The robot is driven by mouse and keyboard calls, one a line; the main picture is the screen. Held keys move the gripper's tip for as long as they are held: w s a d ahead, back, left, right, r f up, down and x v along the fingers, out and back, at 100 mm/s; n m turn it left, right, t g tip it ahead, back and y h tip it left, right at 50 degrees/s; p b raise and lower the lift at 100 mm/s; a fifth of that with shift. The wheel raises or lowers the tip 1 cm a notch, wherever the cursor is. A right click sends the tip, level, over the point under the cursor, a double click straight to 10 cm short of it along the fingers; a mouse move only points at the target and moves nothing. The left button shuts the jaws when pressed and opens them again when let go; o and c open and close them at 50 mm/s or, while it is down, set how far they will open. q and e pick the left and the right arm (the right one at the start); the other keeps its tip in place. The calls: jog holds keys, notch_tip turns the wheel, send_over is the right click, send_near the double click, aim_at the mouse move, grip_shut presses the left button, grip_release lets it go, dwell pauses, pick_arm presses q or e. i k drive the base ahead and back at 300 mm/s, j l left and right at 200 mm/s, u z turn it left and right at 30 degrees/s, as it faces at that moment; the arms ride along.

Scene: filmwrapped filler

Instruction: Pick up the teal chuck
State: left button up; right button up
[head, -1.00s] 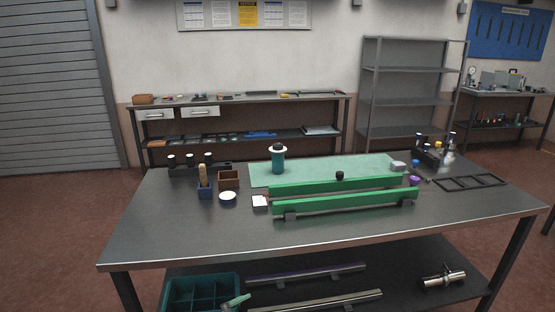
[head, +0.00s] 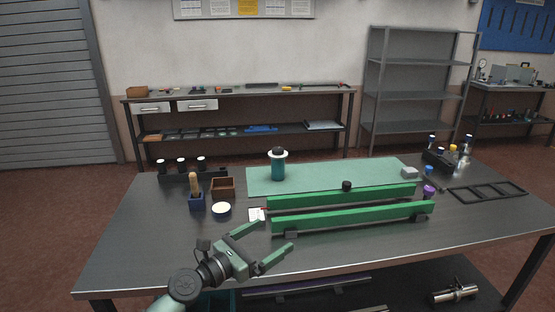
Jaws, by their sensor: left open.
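The teal chuck (head: 278,168) stands upright on the light green mat (head: 330,176) towards the back of the steel table. It is a teal cylinder with a wide white collar and a dark top. My left gripper (head: 269,244) is over the front part of the table, nearer to me than the chuck. Its two green fingers are spread and nothing is between them. It is well apart from the chuck. My right gripper is not in view.
Two green rails (head: 350,215) lie in front of the mat, right of my left gripper. A wooden box (head: 222,188), a blue holder (head: 196,203) and a white round dish (head: 222,209) stand left of the mat. A black frame (head: 487,191) lies at the right.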

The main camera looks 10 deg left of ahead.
aim_at(278, 162)
jog(key=i+j, duration=0.2)
jog(key=i, duration=0.3)
jog(key=i+j, duration=0.2)
jog(key=i, duration=0.3)
jog(key=i+j, duration=0.2)
jog(key=i, duration=0.3)
